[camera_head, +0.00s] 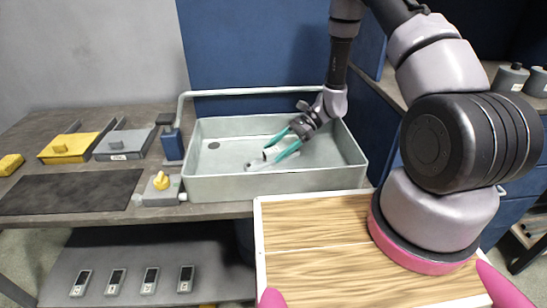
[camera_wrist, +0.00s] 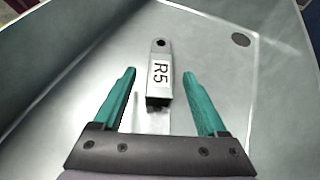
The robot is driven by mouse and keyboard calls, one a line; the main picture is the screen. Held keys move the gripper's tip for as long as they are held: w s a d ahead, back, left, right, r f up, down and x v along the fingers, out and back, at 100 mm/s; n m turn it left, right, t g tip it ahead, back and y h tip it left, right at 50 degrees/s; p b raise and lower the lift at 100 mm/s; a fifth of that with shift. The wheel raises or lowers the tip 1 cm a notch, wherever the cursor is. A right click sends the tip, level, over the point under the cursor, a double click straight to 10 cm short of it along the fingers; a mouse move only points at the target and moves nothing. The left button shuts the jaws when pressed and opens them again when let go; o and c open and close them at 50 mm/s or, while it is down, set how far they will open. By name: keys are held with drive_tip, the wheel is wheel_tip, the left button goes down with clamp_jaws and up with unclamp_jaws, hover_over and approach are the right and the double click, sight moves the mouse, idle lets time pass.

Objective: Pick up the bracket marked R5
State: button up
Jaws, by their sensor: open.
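The bracket marked R5 (camera_wrist: 161,75) lies on the floor of the grey metal basin, a small pale metal piece with a round hole at its far end and black R5 lettering. In the head view the bracket (camera_head: 258,164) shows partly beside my fingers, near the basin's front wall. My gripper (camera_wrist: 158,82) is open, its two teal fingers on either side of the bracket's near end with a gap on each side. In the head view my gripper (camera_head: 281,146) reaches down into the basin (camera_head: 270,184). Whether the fingertips touch the basin floor I cannot tell.
The basin walls surround my gripper; a dark drain hole (camera_wrist: 241,40) is in its floor. A pale rail (camera_head: 240,92) runs along the back. A wooden board (camera_head: 315,240) is in front.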

drive_tip(key=shift+x, duration=0.8)
clamp_jaws()
